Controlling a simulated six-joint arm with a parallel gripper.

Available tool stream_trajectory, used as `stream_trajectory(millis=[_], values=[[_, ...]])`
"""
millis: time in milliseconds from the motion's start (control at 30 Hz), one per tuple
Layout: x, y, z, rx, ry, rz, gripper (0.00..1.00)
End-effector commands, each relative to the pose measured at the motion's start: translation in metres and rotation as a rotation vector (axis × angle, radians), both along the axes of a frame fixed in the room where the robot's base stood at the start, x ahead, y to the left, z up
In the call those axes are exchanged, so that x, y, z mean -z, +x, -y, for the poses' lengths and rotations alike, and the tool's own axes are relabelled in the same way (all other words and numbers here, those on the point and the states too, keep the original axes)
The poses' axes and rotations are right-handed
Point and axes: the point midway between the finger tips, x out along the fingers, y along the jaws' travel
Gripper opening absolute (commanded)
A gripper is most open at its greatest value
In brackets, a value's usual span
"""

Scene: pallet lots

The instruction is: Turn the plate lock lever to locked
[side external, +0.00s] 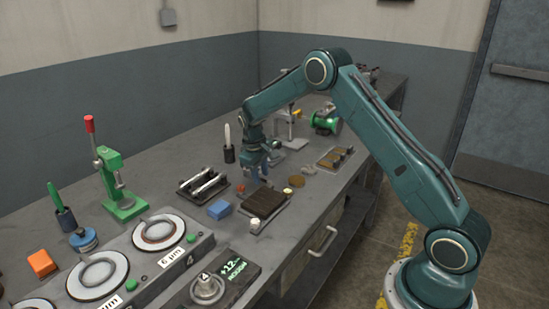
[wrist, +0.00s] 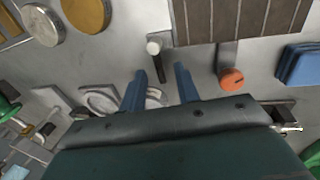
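A dark brown slatted plate (side external: 265,202) lies on the bench, and its edge shows at the top of the wrist view (wrist: 240,18). By its edge in the wrist view is a short dark lever (wrist: 160,68) with a white round end (wrist: 153,47). An orange-red knob (wrist: 231,78) on a grey strip is to its right; it also shows in the side view (side external: 240,188). My gripper (wrist: 160,73) is open, its blue fingers apart, with the lever in the gap between them in this view. Contact cannot be told. In the side view my gripper (side external: 263,182) is low behind the plate.
A blue block (side external: 220,209) lies left of the plate. A black tray with metal bars (side external: 204,186) is further left. A tan disc (side external: 296,181) and a tray of brown pieces (side external: 336,158) are to the right. A green press (side external: 118,185) stands at the left.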

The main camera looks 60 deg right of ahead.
Motion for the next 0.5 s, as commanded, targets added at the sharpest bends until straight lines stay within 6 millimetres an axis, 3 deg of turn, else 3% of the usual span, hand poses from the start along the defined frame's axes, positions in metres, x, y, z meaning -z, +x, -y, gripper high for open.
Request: stream_trajectory(millis=[367,500], values=[[0.0039,-0.0002,0.0009,0.001,0.000,0.000,0.32],[0.0037,-0.0002,0.0008,0.001,0.000,0.000,0.04]])
